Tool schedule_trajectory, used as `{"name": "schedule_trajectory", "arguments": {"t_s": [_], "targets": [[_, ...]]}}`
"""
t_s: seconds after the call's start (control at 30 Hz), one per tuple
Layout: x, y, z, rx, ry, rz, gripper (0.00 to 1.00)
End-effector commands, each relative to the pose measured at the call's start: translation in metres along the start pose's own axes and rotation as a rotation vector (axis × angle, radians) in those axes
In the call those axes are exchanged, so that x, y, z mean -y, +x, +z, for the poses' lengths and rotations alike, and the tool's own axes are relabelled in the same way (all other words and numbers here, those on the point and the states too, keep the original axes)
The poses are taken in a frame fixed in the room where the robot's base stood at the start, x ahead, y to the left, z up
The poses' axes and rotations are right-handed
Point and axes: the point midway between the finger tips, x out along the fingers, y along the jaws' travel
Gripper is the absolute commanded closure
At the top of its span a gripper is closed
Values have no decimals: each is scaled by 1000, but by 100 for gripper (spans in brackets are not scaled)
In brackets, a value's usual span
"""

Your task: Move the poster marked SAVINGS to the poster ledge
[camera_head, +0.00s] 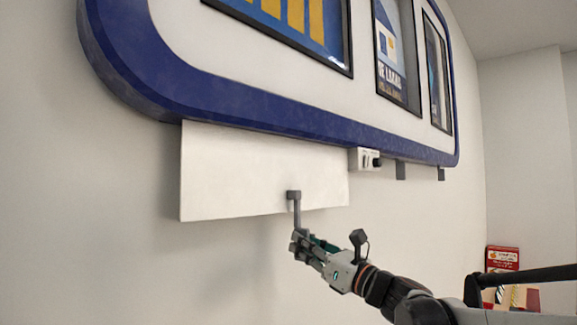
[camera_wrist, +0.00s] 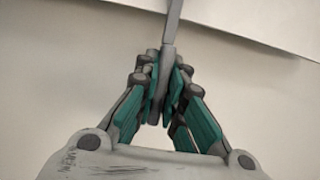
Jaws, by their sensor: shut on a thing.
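My gripper (camera_head: 299,240) is shut on the lower end of a grey handle (camera_head: 294,205). The handle's upper end meets a white panel (camera_head: 240,170) that sits under the blue-rimmed wall frame. In the wrist view, my closed fingers (camera_wrist: 160,95) hold the handle bar (camera_wrist: 172,28), with the panel's pale underside or face (camera_wrist: 235,14) above. Inside the frame are a blue poster with yellow bars (camera_head: 290,14), a house poster with partly readable lettering (camera_head: 396,60) and a narrow dark poster (camera_head: 437,70). The word SAVINGS is not readable on any of them. I cannot identify the poster ledge.
The blue rim (camera_head: 250,112) overhangs the panel. A small white box with a dark knob (camera_head: 366,159) and two grey brackets (camera_head: 400,170) hang below the rim. A red card (camera_head: 502,259) stands at the lower right. The wall below is bare.

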Motion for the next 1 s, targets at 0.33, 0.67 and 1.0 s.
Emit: {"name": "schedule_trajectory", "arguments": {"t_s": [0.33, 0.67, 1.0], "targets": [[0, -3, -7, -1, 0, 0, 100], [0, -14, -32, -7, 1, 0, 100], [0, -20, -44, -10, 1, 0, 100]]}}
